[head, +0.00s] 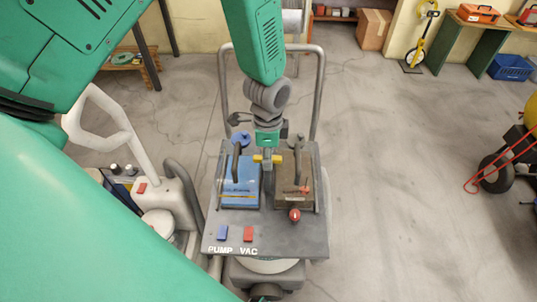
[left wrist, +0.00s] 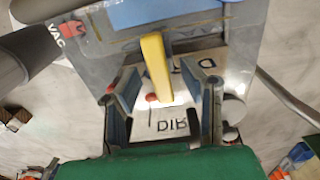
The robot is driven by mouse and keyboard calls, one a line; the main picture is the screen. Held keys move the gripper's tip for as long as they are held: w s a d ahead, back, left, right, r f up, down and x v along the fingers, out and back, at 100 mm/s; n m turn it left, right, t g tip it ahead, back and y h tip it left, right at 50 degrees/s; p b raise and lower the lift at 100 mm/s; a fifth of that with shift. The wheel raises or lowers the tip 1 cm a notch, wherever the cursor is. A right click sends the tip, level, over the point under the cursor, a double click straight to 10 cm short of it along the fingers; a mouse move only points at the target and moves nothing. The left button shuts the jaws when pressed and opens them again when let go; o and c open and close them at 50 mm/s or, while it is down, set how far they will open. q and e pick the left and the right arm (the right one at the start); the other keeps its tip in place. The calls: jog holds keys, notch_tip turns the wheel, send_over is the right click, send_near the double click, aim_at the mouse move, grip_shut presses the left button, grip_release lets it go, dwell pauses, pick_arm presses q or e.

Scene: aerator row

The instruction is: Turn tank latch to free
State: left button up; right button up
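The tank latch appears to be the yellow bar (head: 258,158) lying crosswise between a blue box and a brown box on the machine's grey top. In the left wrist view the yellow bar (left wrist: 156,68) reaches down between the fingertips. My left gripper (head: 267,163) points down at it, and its fingers partly hide the bar. In the left wrist view the left gripper (left wrist: 162,92) is open, one finger on each side of the bar with gaps showing. I cannot tell whether either finger touches it. My right gripper is in neither view.
The grey panel (head: 275,240) carries a blue switch (head: 222,232), a red switch (head: 248,233) and a red knob (head: 295,215). Black handles stand on the blue box (head: 241,190) and brown box (head: 294,190). A grey tube frame (head: 320,90) rises behind. Open floor lies right.

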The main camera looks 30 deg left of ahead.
pick_arm(q)
jog(key=shift+a+f, duration=0.1)
jog(key=shift+a, duration=0.05)
grip_shut()
jog(key=n+p, duration=0.1)
jog(key=n, duration=0.1)
jog(key=n+p, duration=0.1)
jog(key=n, duration=0.1)
jog(key=shift+w+r, duration=0.1)
jog(key=shift+r, duration=0.1)
jog(key=n+p, duration=0.1)
jog(key=n, duration=0.3)
jog(key=shift+w+n, duration=0.1)
jog(key=shift+n, duration=0.2)
jog(key=n+p, duration=0.1)
jog(key=n, duration=0.3)
jog(key=shift+n+p, duration=0.3)
jog(key=shift+p, duration=0.05)
jog(key=n+p, duration=0.1)
jog(key=n, duration=0.3)
jog(key=shift+w+n, duration=0.1)
jog(key=shift+n, duration=0.2)
